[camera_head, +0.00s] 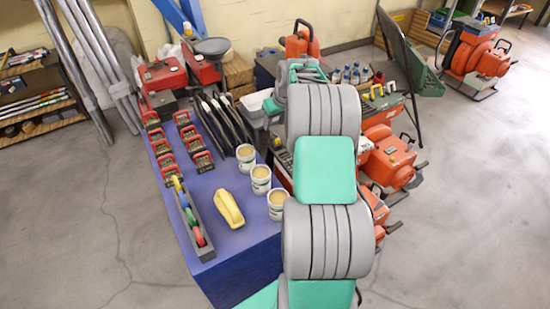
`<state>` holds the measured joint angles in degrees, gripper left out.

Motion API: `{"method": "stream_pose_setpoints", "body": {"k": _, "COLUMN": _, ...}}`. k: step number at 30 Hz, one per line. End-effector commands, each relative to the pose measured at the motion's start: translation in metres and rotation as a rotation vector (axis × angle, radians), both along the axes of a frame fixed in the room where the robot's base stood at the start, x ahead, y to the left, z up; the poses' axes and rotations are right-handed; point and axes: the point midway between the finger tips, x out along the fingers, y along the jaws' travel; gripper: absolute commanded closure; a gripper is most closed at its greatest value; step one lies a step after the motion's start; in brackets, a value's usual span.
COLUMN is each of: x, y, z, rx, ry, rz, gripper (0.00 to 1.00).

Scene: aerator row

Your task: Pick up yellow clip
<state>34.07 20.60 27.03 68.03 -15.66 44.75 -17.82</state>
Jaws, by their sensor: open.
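A large yellow object (228,209), rounded and elongated, lies on the blue table (232,262) near its front edge. A long grey holder (208,254) at the table's left edge carries a row of coloured pieces, with a small yellow piece (177,184) at its far end. I cannot tell for sure which of these yellow things is the clip. My gripper is not visible; my grey and green arm fills the middle of the view, right of the table, and hides what is behind it.
Three light cups (261,180) stand right of the large yellow object. Several red-and-black items (166,163) sit in rows behind it, beside dark upright panels (222,120). Orange machines (388,158) stand right of my arm. The floor left of the table is clear.

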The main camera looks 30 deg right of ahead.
Motion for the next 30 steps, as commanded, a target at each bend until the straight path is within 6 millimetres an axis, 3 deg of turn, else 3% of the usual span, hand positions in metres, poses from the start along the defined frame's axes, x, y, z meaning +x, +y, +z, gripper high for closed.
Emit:
{"method": "stream_pose_setpoints", "body": {"k": 1, "x": 0.003, "y": -0.019, "z": -0.028, "rx": -0.002, "ry": -0.007, "rz": -0.005, "gripper": 0.55}}
{"method": "stream_pose_setpoints", "body": {"k": 4, "x": 0.007, "y": -0.036, "z": -0.044, "rx": -0.005, "ry": -0.016, "rz": -0.004, "gripper": 0.55}}
{"method": "stream_pose_setpoints", "body": {"k": 18, "x": 0.039, "y": -0.030, "z": -0.106, "rx": -0.005, "ry": -0.017, "rz": 0.000, "gripper": 0.55}}
{"method": "stream_pose_setpoints", "body": {"k": 26, "x": 0.042, "y": -0.030, "z": -0.108, "rx": -0.006, "ry": -0.019, "rz": -0.001, "gripper": 0.55}}
{"method": "stream_pose_setpoints", "body": {"k": 30, "x": 0.041, "y": -0.030, "z": -0.108, "rx": -0.006, "ry": -0.018, "rz": -0.001, "gripper": 0.65}}
